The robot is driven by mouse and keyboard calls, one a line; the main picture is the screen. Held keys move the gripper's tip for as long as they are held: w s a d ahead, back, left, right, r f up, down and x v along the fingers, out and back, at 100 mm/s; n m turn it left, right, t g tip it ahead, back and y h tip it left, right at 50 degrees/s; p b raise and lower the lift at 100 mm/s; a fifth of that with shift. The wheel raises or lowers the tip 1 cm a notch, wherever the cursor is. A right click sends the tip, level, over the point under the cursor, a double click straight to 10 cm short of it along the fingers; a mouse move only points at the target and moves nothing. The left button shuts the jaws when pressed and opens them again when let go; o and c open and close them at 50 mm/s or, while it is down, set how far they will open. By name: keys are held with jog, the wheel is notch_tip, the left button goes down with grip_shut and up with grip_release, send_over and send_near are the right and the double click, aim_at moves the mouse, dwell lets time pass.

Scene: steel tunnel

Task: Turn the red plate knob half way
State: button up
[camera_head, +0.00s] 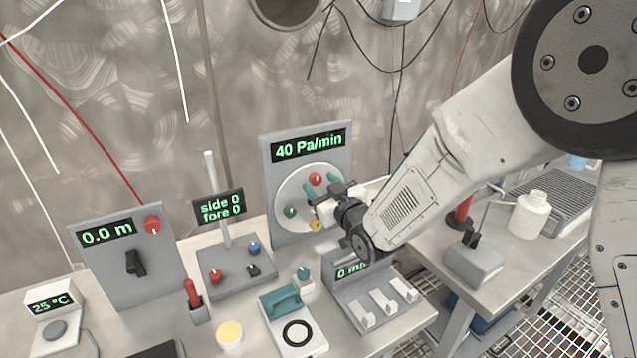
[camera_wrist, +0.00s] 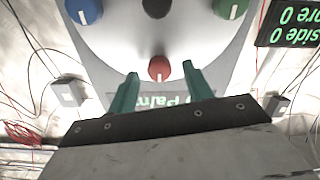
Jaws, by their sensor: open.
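The red plate knob (camera_head: 315,179) sits at the top of a round white plate (camera_head: 291,189) on the upright grey panel that reads 40 Pa/min. In the wrist view, which is upside down, the red knob (camera_wrist: 159,68) shows in line with the gap between my two green fingertips, with a pale mark on its face toward the picture's bottom. My gripper (camera_head: 322,179) is open in front of the plate, one finger on each side of the knob in the wrist view (camera_wrist: 160,72). I cannot tell whether the fingers touch the knob.
The plate also bears a green knob (camera_head: 290,212), a yellow knob (camera_head: 315,226) and a blue knob (camera_wrist: 84,10). The side/fore display (camera_head: 219,206) stands to the left. A box with white switches (camera_head: 381,302) lies below my arm.

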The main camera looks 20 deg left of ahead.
jog(key=shift+x, duration=1)
jog(key=c, duration=1)
jog(key=shift+o, duration=0.2)
jog(key=shift+m, duration=0.4)
jog(key=m, duration=0.4)
jog(key=shift+m, duration=0.4)
jog(key=m, duration=1.1)
jog(key=shift+m, duration=2.2)
